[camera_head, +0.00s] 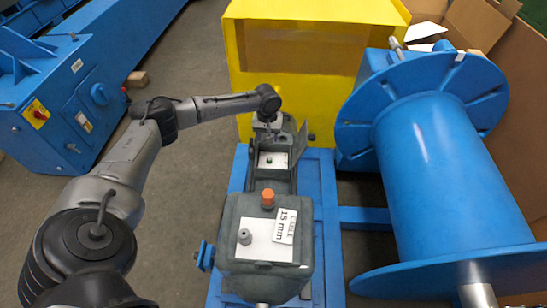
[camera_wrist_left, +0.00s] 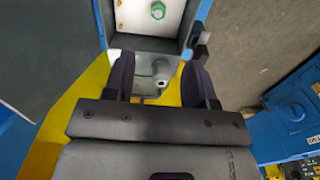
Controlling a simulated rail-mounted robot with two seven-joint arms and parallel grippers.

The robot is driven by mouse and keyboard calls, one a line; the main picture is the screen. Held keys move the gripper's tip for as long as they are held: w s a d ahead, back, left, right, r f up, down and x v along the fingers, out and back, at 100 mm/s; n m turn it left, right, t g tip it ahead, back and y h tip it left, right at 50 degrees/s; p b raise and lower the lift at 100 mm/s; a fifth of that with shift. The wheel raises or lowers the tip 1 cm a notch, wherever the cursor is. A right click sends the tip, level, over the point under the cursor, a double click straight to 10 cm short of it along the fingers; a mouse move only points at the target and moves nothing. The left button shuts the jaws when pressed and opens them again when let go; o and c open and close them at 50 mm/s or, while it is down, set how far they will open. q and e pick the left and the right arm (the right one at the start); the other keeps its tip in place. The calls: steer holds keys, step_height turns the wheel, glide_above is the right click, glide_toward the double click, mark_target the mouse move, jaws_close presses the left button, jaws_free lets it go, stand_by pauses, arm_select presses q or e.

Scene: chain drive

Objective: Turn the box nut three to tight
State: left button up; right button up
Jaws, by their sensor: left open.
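A green hex nut (camera_head: 269,161) sits on a pale plate inside the open grey box of the chain drive. It also shows at the top of the left wrist view (camera_wrist_left: 158,10). An orange hex nut (camera_head: 267,198) stands on the nearer grey housing (camera_head: 250,280). My left gripper (camera_wrist_left: 159,78) is open, with its two dark fingers on either side of a small grey cylindrical stud (camera_wrist_left: 160,72). Whether a finger touches the stud cannot be told. In the head view the left wrist is over the box's far end and hides its fingertips. Which nut is number three is not marked.
A yellow cabinet (camera_head: 290,75) stands close behind my left wrist. A large blue spool (camera_head: 450,160) stands at right; a blue machine (camera_head: 65,110) is at left.

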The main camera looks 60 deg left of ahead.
mark_target(269, 158)
arm_select(q)
steer(key=f+b, duration=0.2)
steer(key=f, duration=0.2)
steer(key=f+b, duration=0.2)
steer(key=f, duration=0.2)
steer(key=f+b, duration=0.2)
steer(key=f, duration=0.2)
steer(key=shift+w+a, duration=0.15)
steer(key=shift+w, duration=0.2)
steer(key=shift+s+f+b, duration=0.1)
steer(key=shift+f+b, duration=0.45)
steer(key=shift+f, duration=0.2)
